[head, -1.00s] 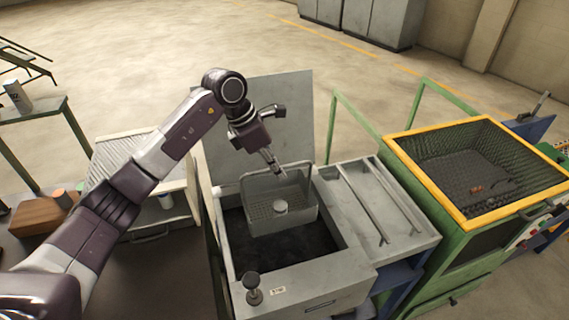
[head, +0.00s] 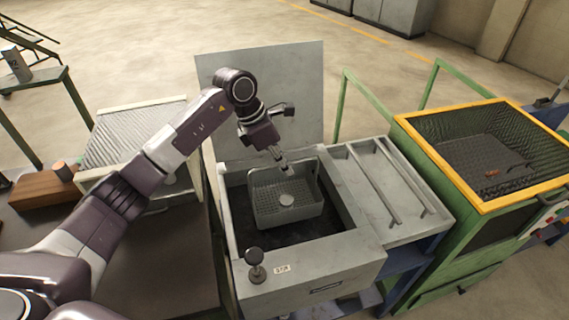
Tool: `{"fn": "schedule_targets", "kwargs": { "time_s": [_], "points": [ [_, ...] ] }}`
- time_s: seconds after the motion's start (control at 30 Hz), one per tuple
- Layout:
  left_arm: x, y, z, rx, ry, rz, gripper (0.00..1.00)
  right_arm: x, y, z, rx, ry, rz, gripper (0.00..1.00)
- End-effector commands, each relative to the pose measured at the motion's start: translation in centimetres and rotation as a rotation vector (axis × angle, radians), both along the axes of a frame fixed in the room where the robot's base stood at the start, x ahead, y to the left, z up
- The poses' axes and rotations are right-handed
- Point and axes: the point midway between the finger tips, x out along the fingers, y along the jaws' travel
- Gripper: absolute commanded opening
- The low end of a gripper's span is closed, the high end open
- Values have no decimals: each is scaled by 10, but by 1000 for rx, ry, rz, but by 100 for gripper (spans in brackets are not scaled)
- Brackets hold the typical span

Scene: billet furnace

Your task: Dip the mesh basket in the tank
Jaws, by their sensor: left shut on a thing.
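The grey mesh basket (head: 270,213) hangs inside the open tank (head: 350,237), its lower part close to the dark contents (head: 300,237). Whether its floor is under the surface I cannot tell. A small pale round piece (head: 286,199) lies in the basket. My left gripper (head: 284,178) reaches over the tank from the left and is shut on the basket's handle (head: 317,172); the fingers partly hide the grip. My right gripper is out of view.
The tank's lid (head: 265,85) stands open behind it. A grey rack with rods (head: 385,185) adjoins the right side. A yellow-rimmed green bin (head: 440,165) stands further right. A black knob (head: 254,257) rises from the tank's front left corner. A ribbed tray (head: 130,130) is at left.

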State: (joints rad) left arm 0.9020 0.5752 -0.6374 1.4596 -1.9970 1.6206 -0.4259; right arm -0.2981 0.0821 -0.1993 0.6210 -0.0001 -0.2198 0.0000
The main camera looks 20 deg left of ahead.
Motion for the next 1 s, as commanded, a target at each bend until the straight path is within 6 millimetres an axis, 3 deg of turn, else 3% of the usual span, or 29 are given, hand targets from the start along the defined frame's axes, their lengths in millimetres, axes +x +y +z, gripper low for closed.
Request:
{"fn": "schedule_targets", "kwargs": {
  "time_s": [1.0],
  "points": [
    [1,-1,-89,-3,-6,1,0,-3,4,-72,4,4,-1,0]
  ]
}}
